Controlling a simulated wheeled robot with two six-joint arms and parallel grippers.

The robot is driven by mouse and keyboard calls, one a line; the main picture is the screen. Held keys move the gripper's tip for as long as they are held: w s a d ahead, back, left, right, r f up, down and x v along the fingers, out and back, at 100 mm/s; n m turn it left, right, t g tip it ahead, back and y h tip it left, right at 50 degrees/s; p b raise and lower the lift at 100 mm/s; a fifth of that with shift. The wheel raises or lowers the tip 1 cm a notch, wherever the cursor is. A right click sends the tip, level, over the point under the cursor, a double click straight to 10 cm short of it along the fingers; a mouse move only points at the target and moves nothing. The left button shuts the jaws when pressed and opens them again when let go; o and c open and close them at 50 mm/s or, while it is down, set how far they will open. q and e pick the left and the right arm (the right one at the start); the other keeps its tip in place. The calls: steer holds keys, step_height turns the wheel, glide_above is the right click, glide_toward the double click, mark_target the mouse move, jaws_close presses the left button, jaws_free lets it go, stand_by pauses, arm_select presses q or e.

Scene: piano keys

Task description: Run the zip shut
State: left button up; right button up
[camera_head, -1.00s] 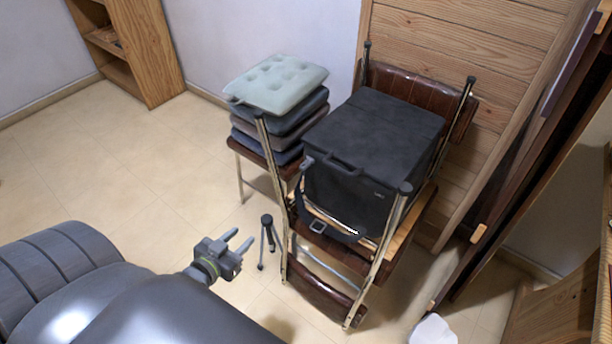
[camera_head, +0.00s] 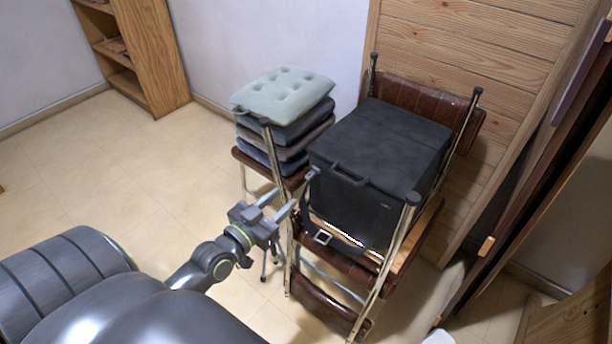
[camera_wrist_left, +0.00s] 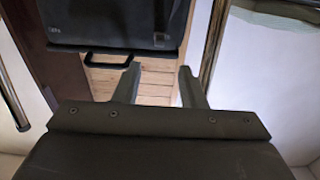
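A dark grey box-shaped bag (camera_head: 382,150) with a flat lid sits on a brown folding chair. A black handle (camera_head: 347,174) is on its near side, and a black strap with a buckle (camera_head: 323,238) hangs below. I cannot make out the zip or its pull. My left gripper (camera_head: 283,204) is open and empty, left of the chair's near post and apart from the bag. In the left wrist view the gripper (camera_wrist_left: 158,72) has its fingers spread below the bag (camera_wrist_left: 115,22) and its handle (camera_wrist_left: 106,61). My right gripper is not in view.
The chair's metal posts (camera_head: 389,262) rise close in front of the bag. A stack of cushions (camera_head: 283,95) sits on another seat to the left. The floor (camera_head: 110,180) at left is clear.

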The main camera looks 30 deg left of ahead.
mark_target(307, 178)
arm_select(q)
steer(key=w, duration=1)
steer(key=shift+d, duration=0.4)
steer(key=shift+c, duration=0.3)
steer(key=shift+s, duration=0.1)
jaws_close()
